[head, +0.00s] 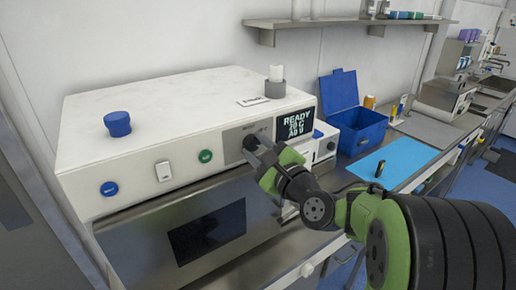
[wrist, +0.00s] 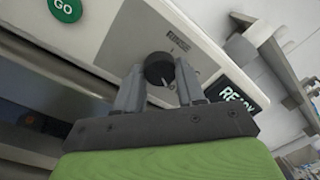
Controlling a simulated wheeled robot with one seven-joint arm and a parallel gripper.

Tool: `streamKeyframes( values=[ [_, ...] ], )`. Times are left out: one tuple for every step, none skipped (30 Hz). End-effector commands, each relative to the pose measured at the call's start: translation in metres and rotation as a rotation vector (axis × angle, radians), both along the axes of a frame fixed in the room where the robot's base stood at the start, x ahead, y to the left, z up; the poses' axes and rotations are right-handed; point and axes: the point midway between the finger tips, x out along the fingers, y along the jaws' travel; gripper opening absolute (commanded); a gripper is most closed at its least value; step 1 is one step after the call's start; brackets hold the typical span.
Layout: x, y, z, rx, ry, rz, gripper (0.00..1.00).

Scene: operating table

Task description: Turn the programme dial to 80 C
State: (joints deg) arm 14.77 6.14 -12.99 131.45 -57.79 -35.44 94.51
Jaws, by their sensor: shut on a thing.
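The programme dial (wrist: 159,69) is a dark round knob with a light pointer mark on the front panel of the white machine (head: 130,135). My gripper (wrist: 160,78) is shut on the dial, one finger on each side, as the wrist view shows. In the head view my gripper (head: 255,146) reaches the panel just left of the display and hides most of the dial. The display (head: 296,124) reads "READY" with smaller lines below that are hard to read, perhaps 70 or 20 C. In the wrist view the display (wrist: 233,93) is partly cut off by the gripper.
A green GO button (head: 205,156), a white switch (head: 163,171) and a blue button (head: 109,189) sit left of the dial. A blue cap (head: 117,124) and a grey holder (head: 275,88) stand on top. A blue open box (head: 358,125) and a blue mat (head: 394,161) lie right.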

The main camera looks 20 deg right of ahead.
Motion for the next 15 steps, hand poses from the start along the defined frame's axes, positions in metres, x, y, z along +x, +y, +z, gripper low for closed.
streamKeyframes(
  values=[
    [0.0,0.0,-0.0018,0.001,0.006,0.001,0.42],
    [0.0,0.0001,-0.0017,0.002,0.005,0.0,0.46],
    [0.0,0.0001,-0.0016,0.002,0.005,0.0,0.52],
    [0.0,0.0001,-0.0014,0.001,0.004,0.001,0.57],
    [0.0,0.0,-0.0013,0.001,0.004,0.001,0.62],
    [0.0,0.0,-0.0012,0.001,0.003,0.0,0.64],
    [0.0,0.0,-0.0011,0.001,0.003,0.0,0.64],
    [0.0,0.0001,-0.001,0.0,0.003,0.0,0.64],
    [0.0,0.0001,-0.0009,0.0,0.002,0.001,0.64],
    [0.0,0.0,-0.0008,0.0,0.002,0.001,0.64],
    [0.0,0.0001,-0.0007,0.0,0.002,0.001,0.64],
    [-0.0001,0.0,-0.0006,0.001,0.002,0.0,0.64],
    [-0.0004,-0.0001,-0.0007,0.001,0.002,0.0,0.64],
    [-0.0014,-0.0006,-0.0008,0.001,0.002,0.0,0.64],
    [-0.004,-0.0019,-0.0014,0.001,0.002,-0.001,0.64]
  ],
)
